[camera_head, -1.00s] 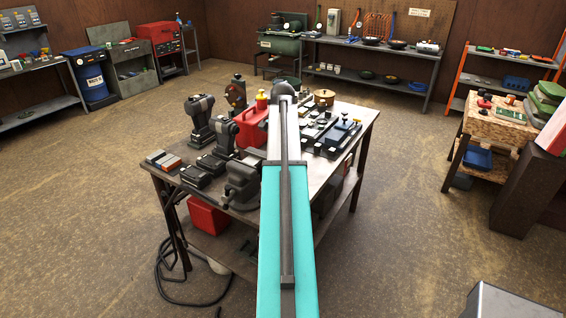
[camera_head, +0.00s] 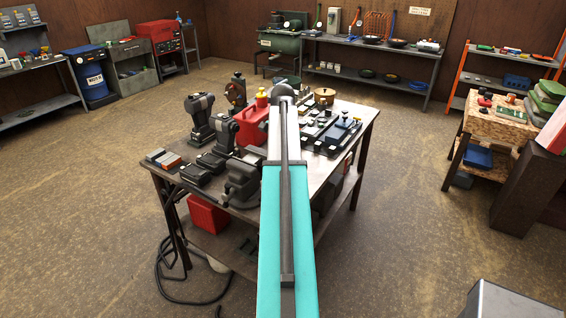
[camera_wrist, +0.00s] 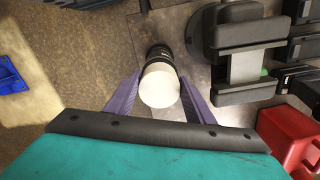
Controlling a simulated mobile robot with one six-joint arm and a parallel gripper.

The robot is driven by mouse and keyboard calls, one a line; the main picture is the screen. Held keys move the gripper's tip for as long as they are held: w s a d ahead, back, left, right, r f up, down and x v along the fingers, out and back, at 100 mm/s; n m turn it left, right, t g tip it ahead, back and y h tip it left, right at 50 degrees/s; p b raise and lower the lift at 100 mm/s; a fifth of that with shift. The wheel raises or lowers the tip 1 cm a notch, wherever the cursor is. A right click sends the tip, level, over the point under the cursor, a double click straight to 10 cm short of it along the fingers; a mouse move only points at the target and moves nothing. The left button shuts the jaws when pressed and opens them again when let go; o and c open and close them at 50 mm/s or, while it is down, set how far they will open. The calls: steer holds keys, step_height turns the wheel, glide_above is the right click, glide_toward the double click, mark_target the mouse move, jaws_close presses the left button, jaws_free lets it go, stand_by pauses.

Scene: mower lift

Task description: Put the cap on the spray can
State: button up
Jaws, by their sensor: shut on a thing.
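In the wrist view, a white round cap (camera_wrist: 159,88) sits between the two purple fingers of my gripper (camera_wrist: 160,79), which is shut on it. A dark cylindrical body, seemingly the spray can (camera_wrist: 158,53), shows just beyond the cap, near the table's edge. The cap overlaps the can in this view, so I cannot tell whether they touch. In the head view, my own arm hides the gripper, cap and can.
The workbench (camera_head: 330,179) is crowded. Black drill-like tools (camera_head: 201,117), a vise (camera_head: 242,184) and a red canister (camera_head: 250,124) stand on the left side. Dark trays and small parts (camera_head: 336,134) lie on the right. Open floor surrounds the bench.

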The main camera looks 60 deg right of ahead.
steer(key=o, duration=0.7)
steer(key=shift+r, duration=0.1)
steer(key=shift+r, duration=5.35)
